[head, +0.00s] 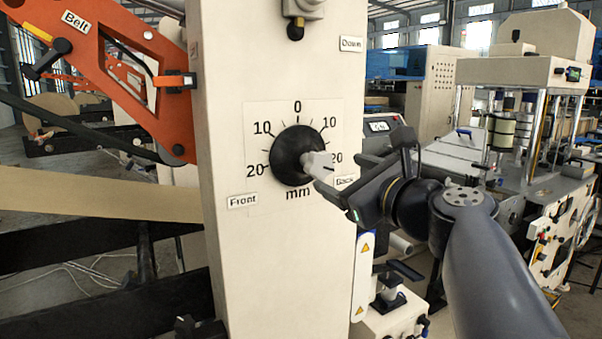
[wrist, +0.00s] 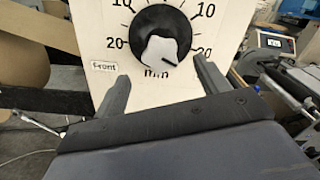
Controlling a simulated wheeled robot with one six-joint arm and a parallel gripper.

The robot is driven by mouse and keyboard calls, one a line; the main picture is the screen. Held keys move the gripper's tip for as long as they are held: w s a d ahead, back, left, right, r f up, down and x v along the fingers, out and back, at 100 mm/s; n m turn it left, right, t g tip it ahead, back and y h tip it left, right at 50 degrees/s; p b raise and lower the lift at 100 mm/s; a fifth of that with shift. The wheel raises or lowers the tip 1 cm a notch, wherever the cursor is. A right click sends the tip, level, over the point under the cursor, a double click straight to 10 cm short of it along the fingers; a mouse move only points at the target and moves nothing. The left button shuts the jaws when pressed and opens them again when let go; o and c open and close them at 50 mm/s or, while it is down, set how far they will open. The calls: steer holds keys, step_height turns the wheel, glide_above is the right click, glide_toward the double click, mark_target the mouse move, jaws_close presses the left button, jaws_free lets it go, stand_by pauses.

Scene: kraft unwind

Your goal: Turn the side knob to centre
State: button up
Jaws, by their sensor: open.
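The side knob is a black disc (head: 290,152) with a pale raised grip (head: 316,164), on a dial plate (head: 258,112) on the cream column. The scale has 0 at the top and 10 and 20 on both sides. In the wrist view the black disc (wrist: 148,20) and pale grip (wrist: 158,50) show near the top. A dark line on the grip points down and right, near or just below the right 20. My gripper (head: 338,176) is open and empty in front of the knob. In the wrist view its fingers (wrist: 161,71) stand apart below the grip, one each side.
A Front label (head: 242,201) and a Back label (head: 345,181) flank the dial. A Down label (head: 351,44) is higher on the column. An orange arm (head: 130,60) with a Belt label lies left. A small display unit (head: 381,127) stands behind my gripper.

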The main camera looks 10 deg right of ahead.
mark_target(312, 161)
steer(key=p+x, duration=0.1)
steer(key=x, duration=0.9)
steer(key=shift+w+a+p, duration=0.15)
steer(key=shift+w+p, duration=0.15)
steer(key=shift+p, duration=0.05)
steer(key=shift+c, duration=0.5)
steer(key=c, duration=0.9)
